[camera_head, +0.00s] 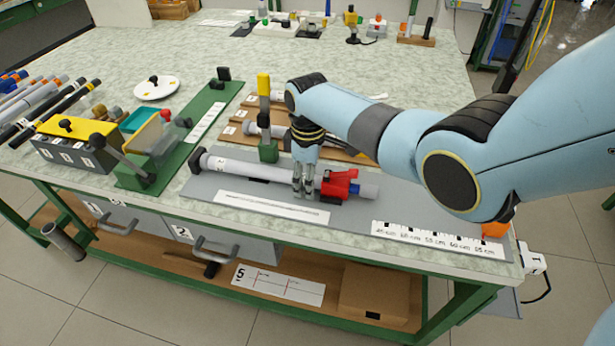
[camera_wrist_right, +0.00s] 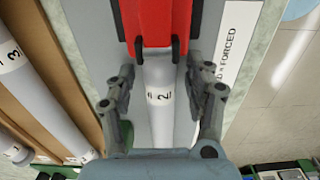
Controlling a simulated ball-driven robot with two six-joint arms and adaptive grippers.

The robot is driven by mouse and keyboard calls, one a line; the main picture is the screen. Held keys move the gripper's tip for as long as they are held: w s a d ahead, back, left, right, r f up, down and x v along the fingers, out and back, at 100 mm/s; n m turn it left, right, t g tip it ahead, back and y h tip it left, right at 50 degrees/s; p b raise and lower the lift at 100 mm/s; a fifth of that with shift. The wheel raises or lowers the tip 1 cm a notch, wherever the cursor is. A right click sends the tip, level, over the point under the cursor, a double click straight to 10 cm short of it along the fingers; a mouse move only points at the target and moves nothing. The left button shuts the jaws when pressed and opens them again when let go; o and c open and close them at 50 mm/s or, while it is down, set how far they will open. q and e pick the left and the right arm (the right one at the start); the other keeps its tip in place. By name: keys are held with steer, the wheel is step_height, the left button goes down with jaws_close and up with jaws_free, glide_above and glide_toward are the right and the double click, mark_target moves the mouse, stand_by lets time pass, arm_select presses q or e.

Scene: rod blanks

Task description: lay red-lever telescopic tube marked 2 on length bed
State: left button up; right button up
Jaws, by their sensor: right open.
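The telescopic tube (camera_head: 240,170) lies lengthwise along the grey length bed (camera_head: 204,188). Its red lever clamp (camera_head: 339,184) is toward its right end, and a black cap is at its left end. In the right wrist view the tube (camera_wrist_right: 159,120) carries a label 2, with the red clamp (camera_wrist_right: 156,22) above it. My right gripper (camera_head: 304,188) points down over the tube just left of the clamp. In the wrist view its open fingers (camera_wrist_right: 160,62) stand on either side of the tube. My left gripper is not in view.
A white scale (camera_head: 438,240) marks the bed's right end. Behind the bed is a brown rack (camera_head: 235,130) with numbered tubes and a green stand with a yellow top (camera_head: 264,84). A green fixture (camera_head: 150,170) and numbered box (camera_head: 72,150) stand left.

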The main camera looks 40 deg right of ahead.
step_height(320, 180, up, 12)
stand_by(0.5)
stand_by(0.4)
steer(key=s+a+f+m+t, duration=0.1)
steer(key=s+f+m, duration=0.15)
steer(key=s, duration=0.85)
steer(key=s+a+r+m+t, duration=0.1)
steer(key=s+r+m, duration=0.1)
steer(key=s+r, duration=0.35)
steer(key=s+a+r+m+t, duration=0.1)
steer(key=s+r+m, duration=0.15)
steer(key=s, duration=0.65)
step_height(320, 180, down, 32)
steer(key=s+d+h+b, duration=0.1)
steer(key=s+d+b, duration=0.15)
steer(key=b, duration=0.25)
steer(key=s+f+g+b, duration=0.2)
steer(key=s+f+b, duration=0.2)
steer(key=s+f, duration=1.4)
step_height(320, 180, down, 2)
steer(key=shift+s+d+f+m+b, duration=0.1)
steer(key=shift+s+d+m+b, duration=0.2)
steer(key=shift+s+d+m, duration=0.1)
